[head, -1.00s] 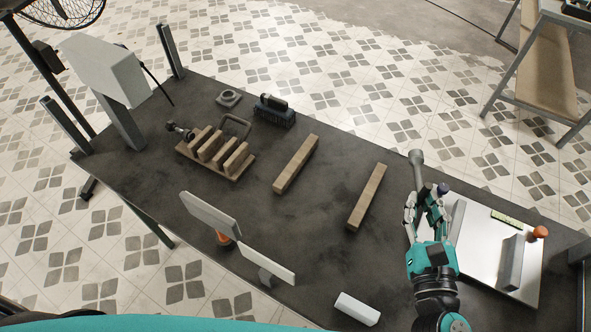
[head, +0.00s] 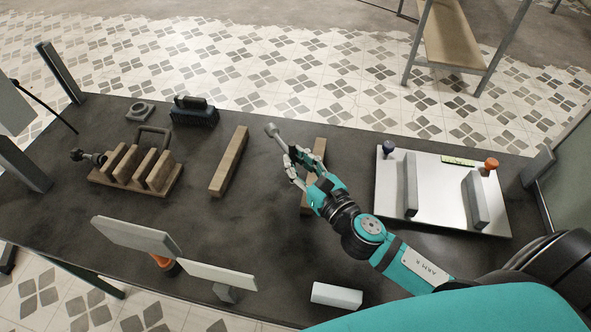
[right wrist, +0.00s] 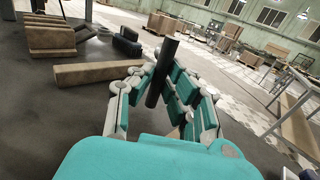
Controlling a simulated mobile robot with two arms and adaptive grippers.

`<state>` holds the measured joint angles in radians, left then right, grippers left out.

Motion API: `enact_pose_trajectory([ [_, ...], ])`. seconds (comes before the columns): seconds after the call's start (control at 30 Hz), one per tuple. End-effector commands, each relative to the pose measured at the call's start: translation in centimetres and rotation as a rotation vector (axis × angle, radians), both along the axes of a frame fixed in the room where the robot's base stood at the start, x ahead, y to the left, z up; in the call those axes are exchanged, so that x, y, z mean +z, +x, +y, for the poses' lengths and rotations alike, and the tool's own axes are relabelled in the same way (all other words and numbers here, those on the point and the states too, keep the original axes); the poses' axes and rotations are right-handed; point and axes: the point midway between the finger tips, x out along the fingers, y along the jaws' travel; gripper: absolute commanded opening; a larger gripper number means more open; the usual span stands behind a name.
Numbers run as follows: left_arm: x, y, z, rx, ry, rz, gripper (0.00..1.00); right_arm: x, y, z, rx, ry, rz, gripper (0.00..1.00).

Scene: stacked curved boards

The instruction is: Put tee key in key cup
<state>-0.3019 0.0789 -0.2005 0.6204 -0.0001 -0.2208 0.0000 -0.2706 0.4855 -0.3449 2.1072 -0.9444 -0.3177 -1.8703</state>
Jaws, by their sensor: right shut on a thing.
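My right gripper (head: 292,166) is over the middle of the table, shut on the tee key (head: 272,131). The key's grey end sticks out beyond the fingers, toward the back left. A small grey square base with a round raised ring (head: 140,110) stands at the back left and looks like the key cup. It is well apart from the gripper. My left gripper is not in view.
A wooden slotted rack (head: 121,184) is at the left, a dark blue box (head: 194,113) behind it. One wooden bar (head: 229,162) lies left of the gripper, another (head: 318,158) partly behind it. A white board (head: 443,171) with knobs is at the right. Upright panels (head: 137,236) stand front left.

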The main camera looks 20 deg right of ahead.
Motion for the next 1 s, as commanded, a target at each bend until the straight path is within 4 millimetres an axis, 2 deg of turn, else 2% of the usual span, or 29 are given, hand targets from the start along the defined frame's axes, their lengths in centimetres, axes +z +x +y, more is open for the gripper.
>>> enact_pose_trajectory([
  [0.03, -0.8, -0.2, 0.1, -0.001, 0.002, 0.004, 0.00, -1.3, 0.0, 0.0, -0.002, 0.004, 0.002, 0.00],
  [0.13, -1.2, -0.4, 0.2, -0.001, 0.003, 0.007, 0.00, -2.2, 0.0, 0.0, -0.001, 0.002, 0.000, 0.00],
  [0.4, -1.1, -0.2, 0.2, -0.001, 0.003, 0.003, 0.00, -2.2, 0.0, 0.0, 0.000, 0.000, -0.001, 0.00],
  [0.93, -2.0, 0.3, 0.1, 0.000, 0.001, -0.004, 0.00, -3.3, 0.0, 0.0, 0.000, 0.001, -0.001, 0.00],
  [0.97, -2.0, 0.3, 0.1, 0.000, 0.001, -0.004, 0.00, -3.4, 0.0, 0.0, 0.000, 0.001, 0.000, 0.17],
  [1.0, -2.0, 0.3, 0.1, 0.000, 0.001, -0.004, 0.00, -3.4, 0.0, 0.0, 0.000, 0.001, 0.000, 0.22],
])
